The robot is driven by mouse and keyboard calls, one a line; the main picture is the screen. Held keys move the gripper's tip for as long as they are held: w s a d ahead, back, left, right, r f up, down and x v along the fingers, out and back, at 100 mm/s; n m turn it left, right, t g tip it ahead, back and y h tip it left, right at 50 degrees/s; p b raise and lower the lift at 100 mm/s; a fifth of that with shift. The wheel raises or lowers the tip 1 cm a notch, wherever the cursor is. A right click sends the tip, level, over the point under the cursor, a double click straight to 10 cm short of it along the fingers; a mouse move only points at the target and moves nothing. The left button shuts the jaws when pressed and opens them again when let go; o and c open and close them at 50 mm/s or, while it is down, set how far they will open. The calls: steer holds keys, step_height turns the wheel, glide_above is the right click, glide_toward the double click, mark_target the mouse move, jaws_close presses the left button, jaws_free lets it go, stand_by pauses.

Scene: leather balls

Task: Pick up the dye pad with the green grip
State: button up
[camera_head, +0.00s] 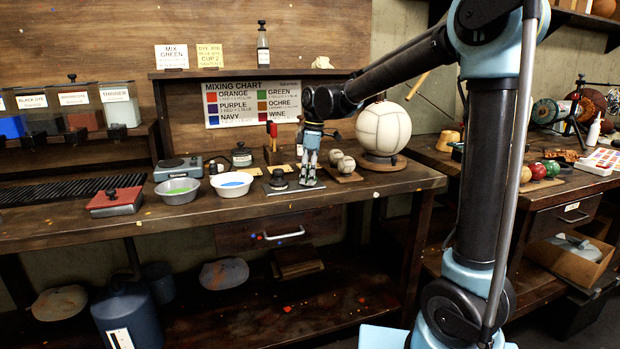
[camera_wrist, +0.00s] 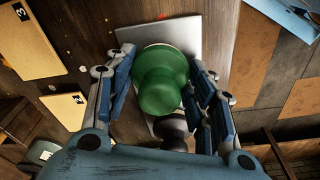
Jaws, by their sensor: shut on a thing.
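The dye pad with the green grip (camera_wrist: 162,82) sits between my gripper's fingers in the wrist view. I see its rounded green knob from above; the pad beneath is hidden. My gripper (camera_wrist: 160,92) is shut on it, one blue finger on each side. In the head view my gripper (camera_head: 308,178) points down over a flat metal plate (camera_head: 322,185) on the bench, hiding the green grip there. The plate also shows in the wrist view (camera_wrist: 216,40). I cannot tell whether the pad touches the plate.
A dark-knobbed pad (camera_head: 278,181) stands just left of my gripper. Bowls of green (camera_head: 177,191) and blue (camera_head: 231,185) dye stand further left.

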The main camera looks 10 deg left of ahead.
mark_target(308, 166)
step_height(308, 166, up, 10)
stand_by(0.5)
steer(key=o, duration=0.5)
steer(key=shift+c, duration=0.2)
steer(key=c, duration=0.3)
steer(key=shift+s, duration=0.1)
steer(key=shift+c, duration=0.2)
